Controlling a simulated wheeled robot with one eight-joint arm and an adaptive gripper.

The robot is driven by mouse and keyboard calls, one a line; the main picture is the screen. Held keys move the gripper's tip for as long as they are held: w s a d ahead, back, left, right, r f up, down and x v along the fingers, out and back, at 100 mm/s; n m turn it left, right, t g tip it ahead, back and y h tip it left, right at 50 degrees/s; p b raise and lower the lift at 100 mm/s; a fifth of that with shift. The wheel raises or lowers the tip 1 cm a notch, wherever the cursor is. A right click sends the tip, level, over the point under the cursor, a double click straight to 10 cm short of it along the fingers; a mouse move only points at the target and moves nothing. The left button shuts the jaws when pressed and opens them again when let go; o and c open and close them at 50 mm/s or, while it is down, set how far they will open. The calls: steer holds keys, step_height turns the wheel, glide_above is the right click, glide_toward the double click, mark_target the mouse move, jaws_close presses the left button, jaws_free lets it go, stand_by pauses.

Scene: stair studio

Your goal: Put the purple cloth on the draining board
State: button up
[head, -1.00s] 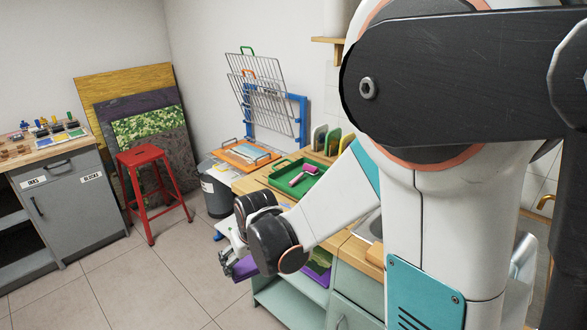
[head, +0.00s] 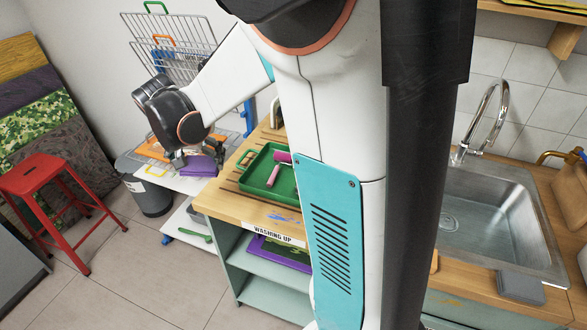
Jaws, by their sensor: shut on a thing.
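The purple cloth (head: 201,166) is a small folded bundle at the fingertips of my gripper (head: 180,160). My gripper is shut on it, in the upper left of the head view. The cloth appears over or near the white shelf of the drying rack, just left of the wooden worktop; its exact height is hard to tell. The draining board (head: 232,184) looks to be the grooved wooden end of the worktop, above the "WASHING UP" label. A green tray with a pink-handled roller stands on it. My arm hides the part of the worktop toward the sink.
The green tray (head: 258,181) takes up much of the grooved wood. A blue smear (head: 283,217) marks the bare wood in front of it. The steel sink (head: 480,215) with its tap is at right. A red stool (head: 45,178) and a grey bin (head: 148,190) stand at left.

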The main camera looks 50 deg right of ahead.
mark_target(226, 196)
steer(key=d+r+m, duration=0.1)
steer(key=d+r, duration=0.1)
steer(key=d+r+m+g, duration=0.1)
steer(key=d+r+m, duration=0.1)
steer(key=r, duration=0.1)
steer(key=shift+s+r+m+h+p, duration=0.1)
steer(key=shift+s+m+h+p, duration=0.05)
steer(key=shift+m+h+p, duration=0.2)
step_height(226, 196, down, 20)
steer(key=b, duration=0.6)
steer(key=shift+b, duration=0.4)
steer(key=shift+f, duration=0.2)
steer(key=o, duration=0.8)
steer(key=shift+r, duration=0.15)
